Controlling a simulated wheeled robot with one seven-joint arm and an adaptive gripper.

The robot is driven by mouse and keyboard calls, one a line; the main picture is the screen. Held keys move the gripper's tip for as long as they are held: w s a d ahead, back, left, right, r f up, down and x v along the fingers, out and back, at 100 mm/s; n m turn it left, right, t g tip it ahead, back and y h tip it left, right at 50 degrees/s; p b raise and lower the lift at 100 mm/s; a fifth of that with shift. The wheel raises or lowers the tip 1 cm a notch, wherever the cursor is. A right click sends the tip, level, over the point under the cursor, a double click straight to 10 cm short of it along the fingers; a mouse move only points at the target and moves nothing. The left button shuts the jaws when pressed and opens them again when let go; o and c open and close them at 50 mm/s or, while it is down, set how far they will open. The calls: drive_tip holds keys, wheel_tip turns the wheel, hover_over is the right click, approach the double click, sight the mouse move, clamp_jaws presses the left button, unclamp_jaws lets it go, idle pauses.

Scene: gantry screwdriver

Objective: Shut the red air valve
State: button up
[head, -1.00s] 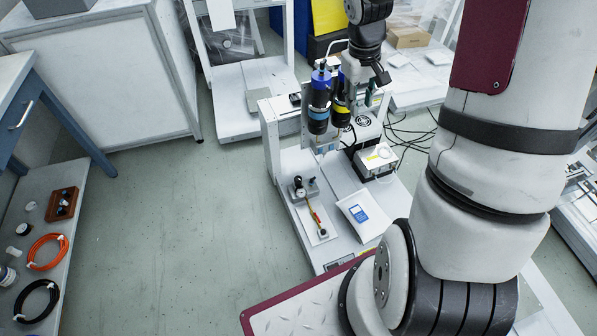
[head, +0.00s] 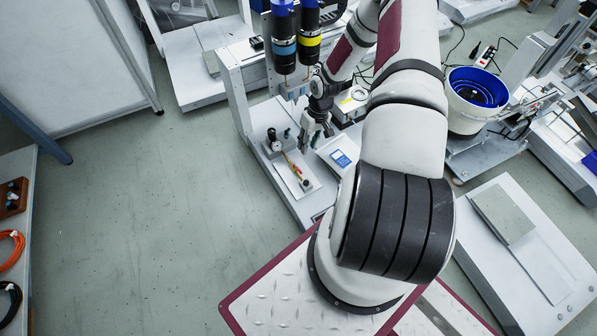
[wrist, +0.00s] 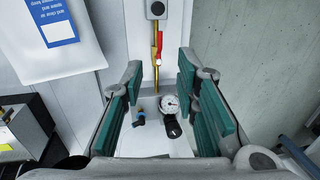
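The red air valve (wrist: 158,46) shows in the wrist view as a small red handle on a thin brass pipe, near the top middle. The handle looks roughly in line with the pipe, though it is small. In the head view the red valve (head: 298,171) sits on a small white plate on the gantry's base. My gripper (wrist: 160,84) is open and empty, with green pads on both sides. In the wrist view the valve appears beyond the fingertips, between their lines. In the head view my gripper (head: 315,138) hangs above and to the right of the pipe, apart from it.
A pressure gauge (wrist: 169,102) and a blue fitting (wrist: 139,117) stand at the pipe's near end in the wrist view. A white sheet with a blue label (head: 341,158) lies right of the valve. Two screwdrivers (head: 284,48) hang behind. Open floor (head: 150,200) lies left.

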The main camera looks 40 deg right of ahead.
sight(297, 168)
drive_tip(key=a+f+b, duration=0.1)
drive_tip(key=f, duration=0.3)
drive_tip(key=f+b, duration=0.2)
drive_tip(key=f, duration=0.2)
drive_tip(key=a+f+b, duration=0.1)
drive_tip(key=f+b, duration=0.1)
drive_tip(key=f, duration=0.3)
drive_tip(key=shift+w+a+f, duration=0.1)
drive_tip(key=shift+w+a, duration=0.1)
drive_tip(key=shift+a, duration=0.1)
clamp_jaws()
